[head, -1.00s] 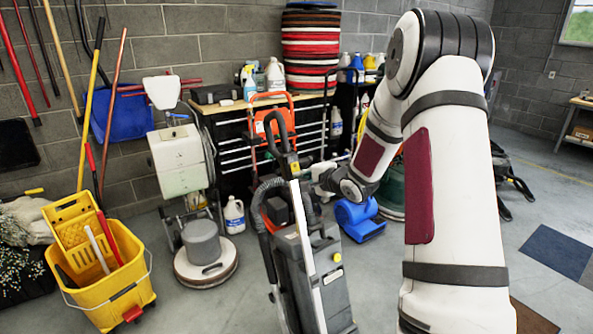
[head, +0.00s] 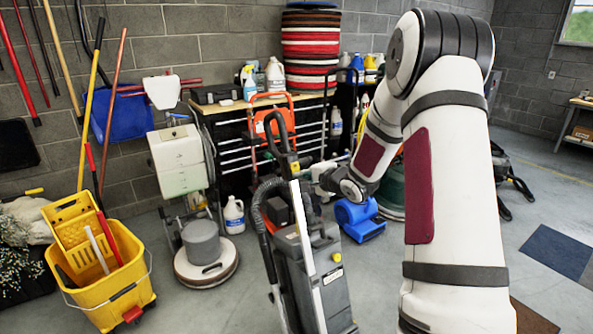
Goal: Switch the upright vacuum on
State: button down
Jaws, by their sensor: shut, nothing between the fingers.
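The upright vacuum (head: 322,272) stands in the lower middle of the head view. It has a grey and dark body, a black looped handle (head: 279,124) and a hose on its left side. A yellow spot (head: 295,167) shows high on the handle stem, and a yellow round part sits on the body. My gripper (head: 306,172) is at the right side of the stem, close to the yellow spot. It is small in view and its fingers are shut with nothing between them. I cannot tell whether the fingertips touch the stem.
A floor polisher (head: 207,255) and a yellow mop bucket (head: 127,271) stand to the left. A white jug (head: 234,216) is behind the vacuum. A blue blower (head: 360,219) sits behind it to the right. Open floor lies at the far right.

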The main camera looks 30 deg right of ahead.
jog(key=shift+w+f, duration=0.2)
jog(key=shift+w, duration=0.35)
jog(key=shift+s, duration=0.1)
jog(key=p+v, duration=0.4)
jog(key=v, duration=0.2)
jog(key=shift+p, duration=0.35)
dwell(0.3)
jog(key=shift+r, duration=0.1)
dwell(0.3)
